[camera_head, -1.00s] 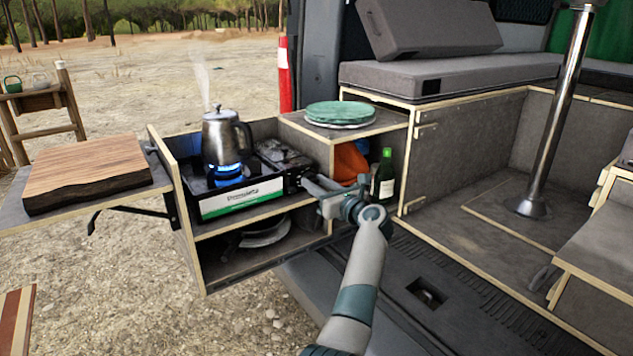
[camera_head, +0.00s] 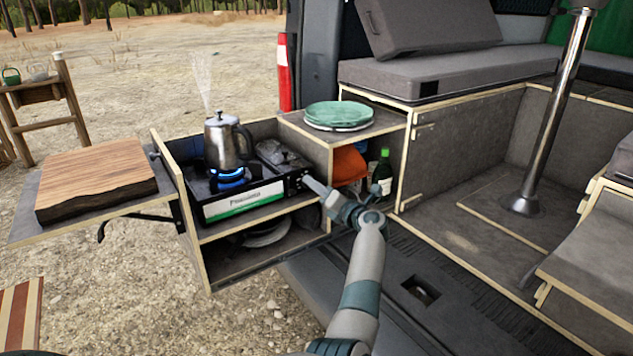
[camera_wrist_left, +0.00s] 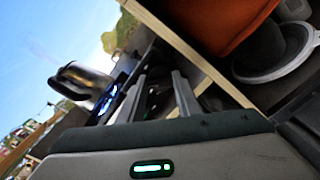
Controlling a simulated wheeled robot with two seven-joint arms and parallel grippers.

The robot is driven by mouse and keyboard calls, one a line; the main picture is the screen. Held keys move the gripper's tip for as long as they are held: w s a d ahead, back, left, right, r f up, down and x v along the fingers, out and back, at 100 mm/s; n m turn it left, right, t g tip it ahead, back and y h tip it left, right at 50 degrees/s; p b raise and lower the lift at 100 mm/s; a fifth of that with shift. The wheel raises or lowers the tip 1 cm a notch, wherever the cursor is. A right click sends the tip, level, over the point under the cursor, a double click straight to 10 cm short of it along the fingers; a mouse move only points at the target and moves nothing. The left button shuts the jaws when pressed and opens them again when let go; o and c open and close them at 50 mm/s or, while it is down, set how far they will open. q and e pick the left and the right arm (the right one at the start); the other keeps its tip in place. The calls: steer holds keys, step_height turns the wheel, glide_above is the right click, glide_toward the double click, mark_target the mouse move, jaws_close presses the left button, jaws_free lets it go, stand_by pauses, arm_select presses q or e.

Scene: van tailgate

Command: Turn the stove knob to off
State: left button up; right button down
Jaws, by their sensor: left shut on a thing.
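The black camping stove (camera_head: 241,200) with a green and white label sits in the upper bay of the pull-out kitchen box. A blue flame (camera_head: 229,177) burns under the steel kettle (camera_head: 221,141), and steam rises from the kettle. The flame also shows in the left wrist view (camera_wrist_left: 107,100), beside the kettle (camera_wrist_left: 84,80). My left gripper (camera_head: 307,181) is at the stove's right end, its fingers closed on the knob there. The fingers hide the knob in the head view. In the left wrist view the fingers (camera_wrist_left: 159,90) reach to the dark stove end. My right gripper is out of view.
Green plates (camera_head: 338,113) sit on the shelf right of the stove. A wooden board (camera_head: 95,180) lies on the left side table.

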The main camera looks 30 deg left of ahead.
arm_select(q)
steer(key=shift+w+f+m+p, duration=0.1)
steer(key=shift+f+m+p, duration=0.05)
steer(key=shift+m+p, duration=3.85)
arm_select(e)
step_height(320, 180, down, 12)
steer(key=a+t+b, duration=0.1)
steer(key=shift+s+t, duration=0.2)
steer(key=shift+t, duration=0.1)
arm_select(q)
steer(key=shift+m, duration=0.7)
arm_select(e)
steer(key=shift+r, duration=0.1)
arm_select(q)
steer(key=o, duration=1.1)
steer(key=shift+c, duration=0.2)
steer(key=shift+d, duration=0.1)
